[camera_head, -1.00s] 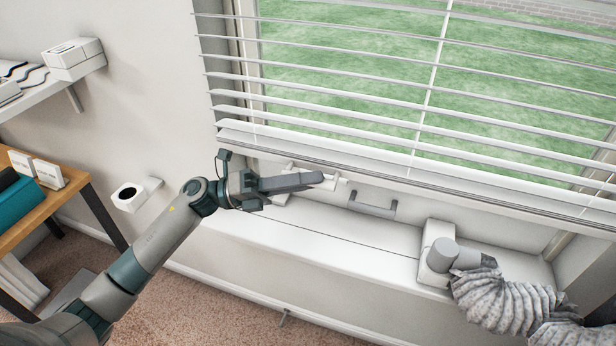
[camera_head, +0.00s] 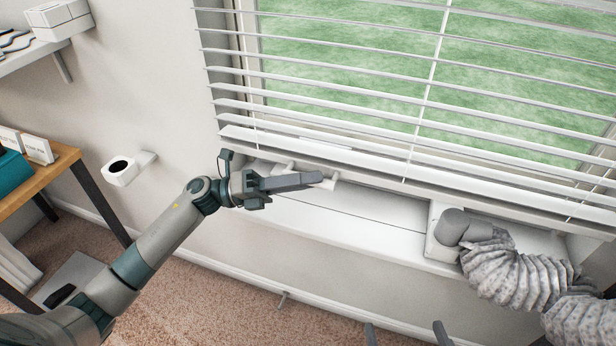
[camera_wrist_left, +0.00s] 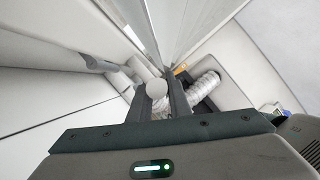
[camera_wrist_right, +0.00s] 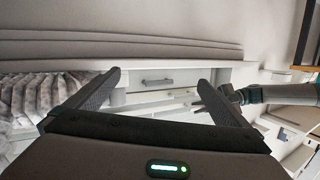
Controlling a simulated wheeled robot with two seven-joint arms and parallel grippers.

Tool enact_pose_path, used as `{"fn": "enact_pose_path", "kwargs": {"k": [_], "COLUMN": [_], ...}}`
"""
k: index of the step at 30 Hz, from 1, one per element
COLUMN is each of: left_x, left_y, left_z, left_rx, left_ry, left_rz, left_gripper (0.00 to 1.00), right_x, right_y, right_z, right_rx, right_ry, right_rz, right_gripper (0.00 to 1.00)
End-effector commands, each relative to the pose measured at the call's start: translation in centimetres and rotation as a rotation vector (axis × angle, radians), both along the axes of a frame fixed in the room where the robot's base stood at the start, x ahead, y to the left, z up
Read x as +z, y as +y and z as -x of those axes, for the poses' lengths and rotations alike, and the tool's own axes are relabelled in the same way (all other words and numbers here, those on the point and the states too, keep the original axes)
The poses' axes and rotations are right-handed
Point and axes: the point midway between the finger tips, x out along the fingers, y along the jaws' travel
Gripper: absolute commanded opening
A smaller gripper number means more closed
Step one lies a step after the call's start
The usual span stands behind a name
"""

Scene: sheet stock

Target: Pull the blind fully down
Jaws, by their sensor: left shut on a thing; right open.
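The white slatted blind (camera_head: 400,105) hangs across the window. Its bottom rail (camera_head: 350,157) is low, just above the sill, and slopes to the right in the picture. My left gripper (camera_head: 318,180) is at the rail's left part, shut on a white handle (camera_head: 329,184) with rounded ends. In the left wrist view, a round white knob (camera_wrist_left: 156,88) shows by the narrow fingers; their exact contact is hidden. My right gripper (camera_head: 405,335) is open and empty at the bottom edge of the head view, well below the sill. Its spread fingers show in the right wrist view (camera_wrist_right: 160,92).
The window sill (camera_head: 370,222) runs under the blind. A grey ribbed hose (camera_head: 520,270) with a white mount takes up its right end. A white wall holder (camera_head: 122,173), a shelf and a wooden table (camera_head: 62,165) are at the left. Brown carpet lies below.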

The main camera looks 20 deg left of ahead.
Motion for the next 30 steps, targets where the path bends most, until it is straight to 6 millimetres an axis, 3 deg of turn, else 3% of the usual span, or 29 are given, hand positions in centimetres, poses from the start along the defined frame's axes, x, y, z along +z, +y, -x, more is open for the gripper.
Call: {"fn": "enact_pose_path", "kwargs": {"k": [9, 20, 21, 23, 30], "left_x": [-1.3, -1.7, -1.7, -1.7, -1.3], "left_y": [0.0, -0.1, -0.1, -0.1, 0.0], "left_z": [0.1, 0.1, 0.1, 0.1, 0.1], "left_rx": [-0.001, -0.002, -0.002, -0.002, -0.001], "left_ry": [0.003, 0.007, 0.007, 0.007, 0.003], "left_rz": [-0.002, -0.004, -0.004, -0.004, -0.002], "left_gripper": [0.00, 0.00, 0.24, 0.36, 0.36], "right_x": [2.6, 2.8, 2.8, 2.8, 2.8], "right_y": [0.6, 0.6, 0.6, 0.6, 0.6], "right_z": [-0.2, -0.2, -0.2, -0.2, -0.2], "right_rx": [-0.002, -0.002, -0.002, -0.002, -0.003], "right_ry": [-0.143, -0.149, -0.149, -0.149, -0.149], "right_rz": [-0.043, -0.045, -0.045, -0.045, -0.045], "right_gripper": [1.00, 1.00, 1.00, 1.00, 1.00]}}
